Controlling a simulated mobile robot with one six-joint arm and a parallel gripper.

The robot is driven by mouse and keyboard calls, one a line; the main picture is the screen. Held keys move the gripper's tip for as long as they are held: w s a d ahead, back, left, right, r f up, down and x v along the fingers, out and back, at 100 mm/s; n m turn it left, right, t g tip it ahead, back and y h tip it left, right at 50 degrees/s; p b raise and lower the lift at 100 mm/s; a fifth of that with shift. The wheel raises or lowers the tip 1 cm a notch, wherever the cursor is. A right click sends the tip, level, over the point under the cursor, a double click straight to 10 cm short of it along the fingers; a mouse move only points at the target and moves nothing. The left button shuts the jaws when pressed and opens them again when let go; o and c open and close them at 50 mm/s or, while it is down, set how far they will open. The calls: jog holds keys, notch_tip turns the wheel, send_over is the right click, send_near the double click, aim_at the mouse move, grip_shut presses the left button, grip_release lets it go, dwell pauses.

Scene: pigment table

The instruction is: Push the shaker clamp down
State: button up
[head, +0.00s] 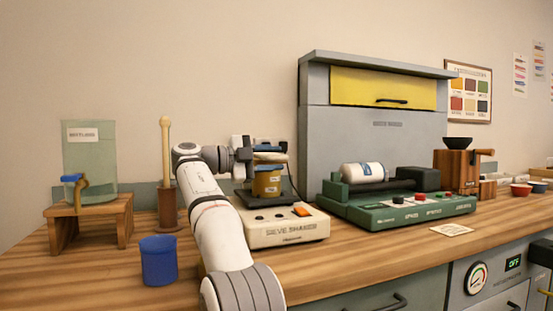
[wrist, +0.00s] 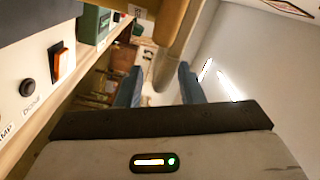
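The sieve shaker (head: 288,232) is a cream box with a lit orange switch, on the bench near the middle of the head view. A yellow-brown container (head: 266,182) stands on its dark plate, with blue and dark parts above it. The clamp cannot be clearly told apart there, as my gripper (head: 250,152) is close to the top of the stack and partly covers it. In the wrist view, the blue fingers of my gripper (wrist: 160,82) are apart with nothing held between them. The shaker's panel with its orange switch (wrist: 61,64) shows at the left.
A green roller machine (head: 400,210) with a white jar (head: 362,172) stands right of the shaker. A blue cup (head: 159,260), a wooden stand (head: 90,215) with a glass tank (head: 90,155), and a pestle-like rod (head: 166,150) are at the left. The bench front is mostly clear.

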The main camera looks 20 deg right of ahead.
jog(key=a, duration=0.2)
jog(key=a+p, duration=0.1)
jog(key=a, duration=0.3)
jog(key=shift+w+a, duration=0.3)
jog(key=shift+a, duration=0.1)
